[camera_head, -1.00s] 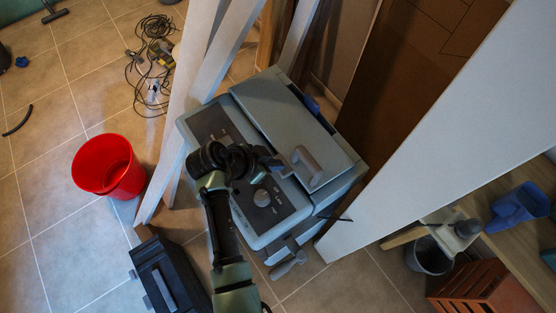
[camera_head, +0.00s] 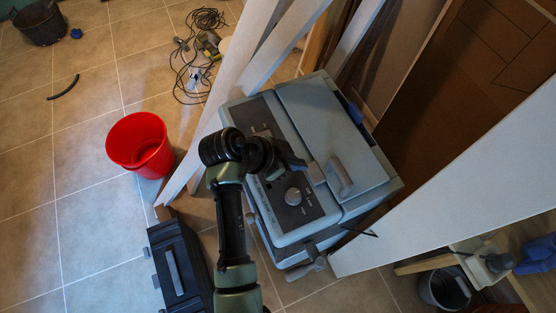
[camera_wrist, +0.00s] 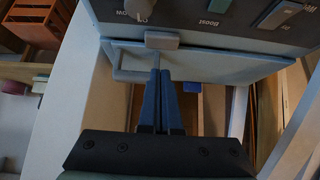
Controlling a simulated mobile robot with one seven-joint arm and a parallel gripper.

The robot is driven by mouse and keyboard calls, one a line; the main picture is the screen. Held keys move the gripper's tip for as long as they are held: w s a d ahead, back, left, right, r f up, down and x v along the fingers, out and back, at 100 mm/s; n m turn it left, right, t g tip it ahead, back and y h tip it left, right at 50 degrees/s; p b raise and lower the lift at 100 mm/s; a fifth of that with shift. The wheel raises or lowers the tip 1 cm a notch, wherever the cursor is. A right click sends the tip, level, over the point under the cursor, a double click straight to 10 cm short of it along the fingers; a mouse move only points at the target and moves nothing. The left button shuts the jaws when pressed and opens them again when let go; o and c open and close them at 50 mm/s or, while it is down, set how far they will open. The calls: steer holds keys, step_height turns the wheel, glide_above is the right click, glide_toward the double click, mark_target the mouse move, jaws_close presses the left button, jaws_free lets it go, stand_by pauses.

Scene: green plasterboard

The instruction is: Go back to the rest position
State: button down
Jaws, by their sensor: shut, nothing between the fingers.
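My gripper (camera_wrist: 166,78) shows in the wrist view with its two blue-grey fingers together and nothing between them. In the head view my arm reaches up from the bottom, and its dark wrist end (camera_head: 282,158) overlaps the control panel of a grey-blue machine (camera_head: 322,120). I cannot tell the gap between them there. In the wrist view the machine's panel (camera_wrist: 220,25), with a knob and the word "Boost", lies beyond the fingertips. The fingertips appear close to a grey handle below the panel; contact is unclear.
A red bucket (camera_head: 140,145) and a black toolbox (camera_head: 180,265) stand left of my arm. Pale boards (camera_head: 235,85) lean behind the machine, and a large white panel (camera_head: 460,165) slopes at right. Cables (camera_head: 195,60) lie at the back. The tiled floor at left is mostly open.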

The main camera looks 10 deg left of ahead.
steer(key=b+v, duration=0.1)
steer(key=v, duration=0.5)
steer(key=w+d+r+n+t+y, duration=0.1)
steer(key=w+r+n+t+y, duration=0.15)
steer(key=w+r+t, duration=0.75)
steer(key=w+r+n+t+y, duration=0.1)
steer(key=w+r+n+y, duration=0.15)
steer(key=r, duration=1.45)
steer(key=s+d+r+n+t, duration=0.1)
steer(key=s+r+t, duration=0.3)
steer(key=r, duration=0.6)
steer(key=s+d+r+n+t+y, duration=0.1)
steer(key=s+d+r+n+t, duration=0.1)
steer(key=s+r, duration=0.4)
steer(key=s+d+r+n+t+b, duration=0.1)
steer(key=s+r+t, duration=0.4)
steer(key=r, duration=0.8)
steer(key=shift+s+d+r+n+t, duration=0.4)
steer(key=shift+d+n, duration=0.25)
steer(key=shift+n, duration=0.25)
steer(key=shift+s+f, duration=0.1)
